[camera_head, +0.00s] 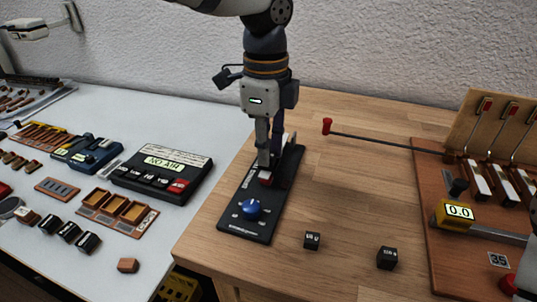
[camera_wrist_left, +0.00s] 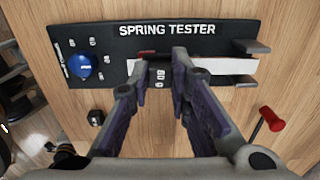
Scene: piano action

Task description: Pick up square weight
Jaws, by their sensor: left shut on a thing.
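My left gripper (camera_head: 268,165) reaches down over the black spring tester (camera_head: 238,222), which lies on the wooden table. In the left wrist view my left gripper (camera_wrist_left: 160,85) is shut on a dark square weight (camera_wrist_left: 159,75) with white marking. The weight is over the spring tester (camera_wrist_left: 115,35), between its blue knob (camera_wrist_left: 82,66) and its white strip (camera_wrist_left: 225,67). I cannot tell whether the weight touches the tester. My right gripper is not in view.
A red-tipped rod (camera_head: 327,127) sticks out over the table behind the weights. A yellow gauge reading 0.0 (camera_head: 456,213) and a piano-action model (camera_head: 485,180) are at the right. A white bench at the left carries a scale (camera_head: 163,173) and wooden trays (camera_head: 117,212).

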